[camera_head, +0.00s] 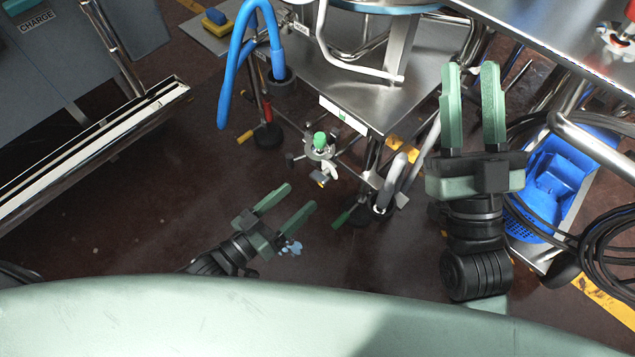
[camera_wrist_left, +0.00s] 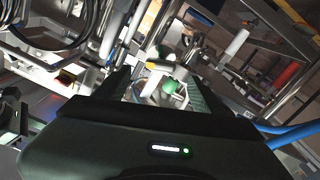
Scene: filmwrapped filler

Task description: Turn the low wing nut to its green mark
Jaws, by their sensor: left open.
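A small metal fitting with a green knob (camera_head: 319,138) sits low beside the steel frame, with pale and yellow parts under it. I cannot clearly tell which part is the wing nut or its green mark. My left gripper (camera_head: 301,196) is open and empty, below and left of this fitting, apart from it. In the left wrist view a green round part (camera_wrist_left: 168,87) and a yellow part show beyond and between the open fingers. My right gripper (camera_head: 470,70) is open and empty, raised at the right in front of the steel table.
A blue hose (camera_head: 233,65) arches at the upper left of the fitting. A steel shelf (camera_head: 345,85) stands above and behind it. A blue bin (camera_head: 560,185) and black cables (camera_head: 610,245) lie at the right. The dark floor at the left is clear.

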